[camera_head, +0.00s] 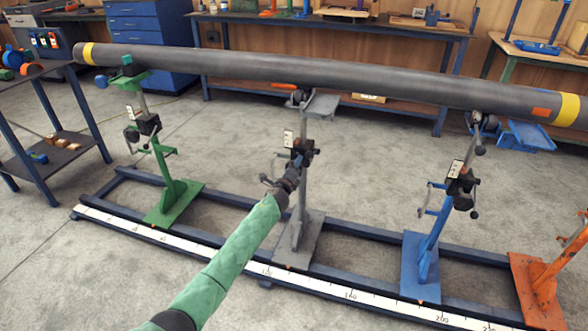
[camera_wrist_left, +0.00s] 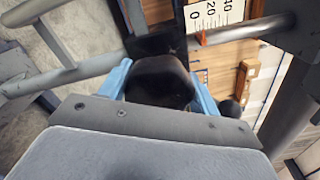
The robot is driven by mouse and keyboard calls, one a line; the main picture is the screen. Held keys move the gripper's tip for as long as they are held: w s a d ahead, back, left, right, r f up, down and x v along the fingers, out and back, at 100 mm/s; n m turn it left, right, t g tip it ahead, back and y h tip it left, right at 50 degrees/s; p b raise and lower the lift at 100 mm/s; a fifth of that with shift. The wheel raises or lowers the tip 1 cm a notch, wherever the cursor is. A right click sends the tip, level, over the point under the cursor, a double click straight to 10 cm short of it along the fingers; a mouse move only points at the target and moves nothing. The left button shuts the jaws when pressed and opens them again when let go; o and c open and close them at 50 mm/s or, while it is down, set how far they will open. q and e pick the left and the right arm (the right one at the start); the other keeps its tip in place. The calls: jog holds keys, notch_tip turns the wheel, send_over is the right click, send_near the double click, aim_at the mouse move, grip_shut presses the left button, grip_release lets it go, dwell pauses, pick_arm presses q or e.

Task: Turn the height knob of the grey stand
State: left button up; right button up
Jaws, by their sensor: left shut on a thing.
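The grey stand (camera_head: 304,200) stands upright in the middle of the rail frame, under the long grey pipe (camera_head: 330,75). My left arm, in a green sleeve, reaches up to its clamp block from the front. My left gripper (camera_head: 291,179) is at the block and partly hides it. In the left wrist view, the light blue fingers are shut on the black height knob (camera_wrist_left: 160,80), one on each side. A scale plate (camera_wrist_left: 212,15) shows just above the knob there. My right gripper is not in view.
A green stand (camera_head: 166,185) is to the left, a blue stand (camera_head: 430,245) to the right and an orange stand (camera_head: 545,275) at the far right. A white ruler strip (camera_head: 215,258) runs along the frame's front. Workbenches line the back.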

pick_arm(q)
jog(key=shift+f, duration=0.1)
dwell(0.3)
jog(key=o, duration=1)
jog(key=shift+p+v, duration=0.65)
jog(key=shift+v, duration=3.3)
